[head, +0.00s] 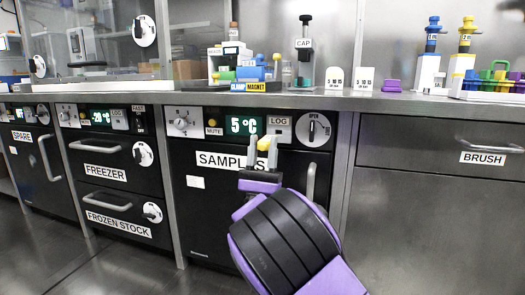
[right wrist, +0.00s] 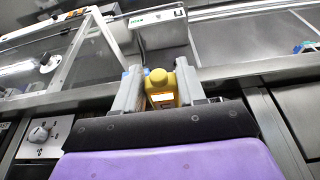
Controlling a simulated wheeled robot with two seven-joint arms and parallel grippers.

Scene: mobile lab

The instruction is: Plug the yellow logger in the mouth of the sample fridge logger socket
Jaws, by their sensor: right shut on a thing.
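My right gripper (head: 262,152) is shut on the yellow logger (head: 264,143) in front of the samples fridge (head: 210,215). In the right wrist view the logger (right wrist: 160,77) sits between the two grey fingers of the gripper (right wrist: 160,95). The fridge's logger socket panel, marked LOG (head: 279,122), is just above and right of the logger in the head view. The socket's mouth is too small to make out, and I cannot tell the gap to it. My left gripper is not in view.
The samples fridge has a dial (head: 181,122), a 5 °C display (head: 243,125) and an OPEN knob (head: 313,129). The freezer (head: 105,150) stands to the left. A brush drawer (head: 440,145) is to the right. The counter above (head: 400,98) carries small labware.

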